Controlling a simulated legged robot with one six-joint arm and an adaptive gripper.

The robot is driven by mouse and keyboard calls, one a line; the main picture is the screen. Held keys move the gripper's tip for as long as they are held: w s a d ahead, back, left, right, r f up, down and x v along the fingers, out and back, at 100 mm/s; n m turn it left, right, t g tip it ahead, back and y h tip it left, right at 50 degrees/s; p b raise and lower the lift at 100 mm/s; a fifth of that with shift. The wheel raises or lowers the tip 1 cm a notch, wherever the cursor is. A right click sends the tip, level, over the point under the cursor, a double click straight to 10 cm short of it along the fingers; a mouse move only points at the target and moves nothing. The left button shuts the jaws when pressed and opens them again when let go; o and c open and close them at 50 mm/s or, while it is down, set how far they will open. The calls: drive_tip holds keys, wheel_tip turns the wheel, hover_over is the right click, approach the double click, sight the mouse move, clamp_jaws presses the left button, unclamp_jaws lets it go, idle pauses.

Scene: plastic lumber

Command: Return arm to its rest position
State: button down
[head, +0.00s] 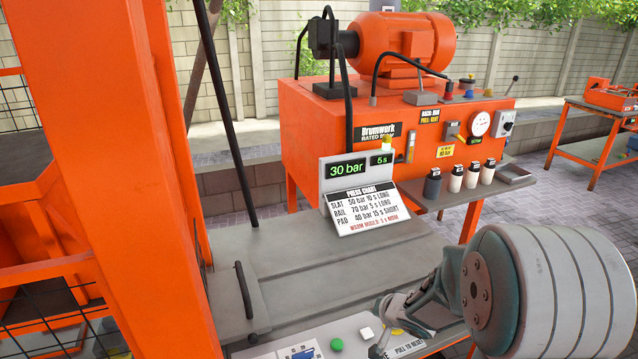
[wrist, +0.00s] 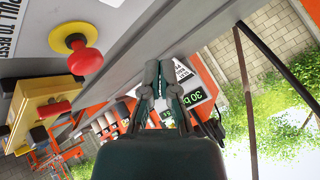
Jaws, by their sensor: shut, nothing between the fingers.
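My gripper (wrist: 165,85) is shut and empty in the wrist view, its two fingertips together in front of a grey metal edge. In the head view my gripper (head: 384,335) reaches in from the lower right, low over the front control panel (head: 330,340). A green button (head: 337,344) and a white button (head: 366,332) lie just left of it. A red mushroom button (wrist: 88,62) on a yellow base shows at the upper left of the wrist view, apart from the fingers. I cannot tell whether the fingertips touch the panel.
A display reading 30 bar and 5 s (head: 358,166) stands above a press chart (head: 362,207) on the grey bench (head: 300,255). An orange press frame (head: 120,150) blocks the left. An orange hydraulic unit (head: 300,120) stands behind. Several small cups line a shelf at right.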

drive_tip(key=s+d+r+h, duration=0.2)
drive_tip(key=s+r+h, duration=0.15)
drive_tip(key=r, duration=0.35)
drive_tip(key=s+d+r+h, duration=0.2)
drive_tip(key=s+d+r, duration=0.1)
drive_tip(key=s+r, duration=0.3)
drive_tip(key=s+a+r+n+g+y, duration=0.1)
drive_tip(key=s+a+r+n, duration=0.1)
drive_tip(key=s, duration=0.6)
drive_tip(key=s+a+r+n+g+y, duration=0.1)
drive_tip(key=s+a+r+n+g, duration=0.1)
drive_tip(key=s, duration=0.7)
wheel_tip(320, 180, up, 2)
drive_tip(key=shift+s+a, duration=0.3)
drive_tip(key=shift+a, duration=0.55)
